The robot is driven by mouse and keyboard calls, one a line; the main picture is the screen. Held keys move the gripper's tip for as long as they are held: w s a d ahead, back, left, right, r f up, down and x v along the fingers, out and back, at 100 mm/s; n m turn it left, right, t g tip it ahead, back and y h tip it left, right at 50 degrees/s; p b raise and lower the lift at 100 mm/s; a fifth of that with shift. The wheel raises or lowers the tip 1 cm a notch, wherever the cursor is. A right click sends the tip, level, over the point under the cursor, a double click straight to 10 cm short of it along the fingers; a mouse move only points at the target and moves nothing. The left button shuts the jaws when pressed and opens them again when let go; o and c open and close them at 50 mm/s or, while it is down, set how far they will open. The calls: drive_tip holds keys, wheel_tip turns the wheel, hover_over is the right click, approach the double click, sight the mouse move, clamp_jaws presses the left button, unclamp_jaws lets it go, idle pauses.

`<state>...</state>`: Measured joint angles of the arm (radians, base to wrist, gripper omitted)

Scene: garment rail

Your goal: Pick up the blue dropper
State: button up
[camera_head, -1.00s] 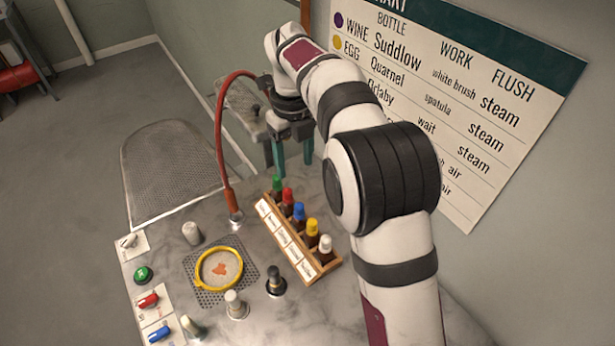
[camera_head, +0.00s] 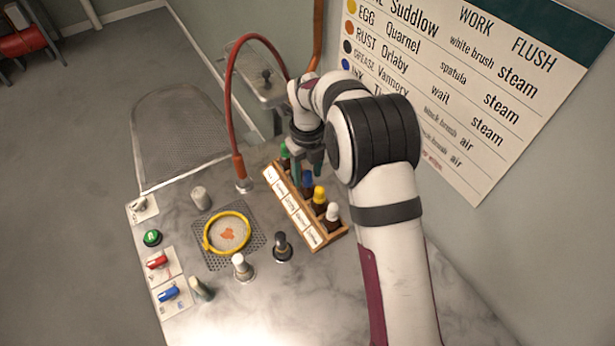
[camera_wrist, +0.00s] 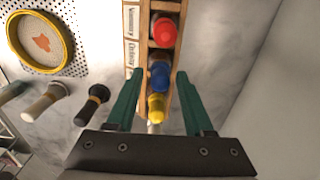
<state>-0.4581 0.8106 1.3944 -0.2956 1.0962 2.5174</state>
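The blue dropper (camera_head: 307,181) is a dark bottle with a blue cap, standing in a wooden rack (camera_head: 330,238) between other capped bottles. In the wrist view its blue cap (camera_wrist: 159,76) lies between my two green fingertips. My gripper (camera_head: 307,168) is open, pointing down over the rack, with the fingers (camera_wrist: 160,84) apart on either side of the bottle row. Nothing is held. I cannot tell how far the tips are above the cap.
A red cap (camera_wrist: 164,32) and a yellow cap (camera_wrist: 156,107) flank the blue one. A white cap (camera_head: 333,211) and green cap (camera_head: 284,151) are at the rack's ends. A red hose (camera_head: 233,107) arches nearby. The wall chart (camera_head: 470,90) is close at the right.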

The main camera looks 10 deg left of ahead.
clamp_jaws()
drive_tip(key=r, duration=0.4)
drive_tip(key=shift+d+r, duration=0.2)
drive_tip(key=shift+r, duration=0.1)
drive_tip(key=s+d+r, duration=0.1)
drive_tip(key=d+r, duration=0.5)
drive_tip(key=d, duration=0.5)
drive_tip(key=shift+d+r, duration=0.15)
drive_tip(key=shift+r, duration=0.1)
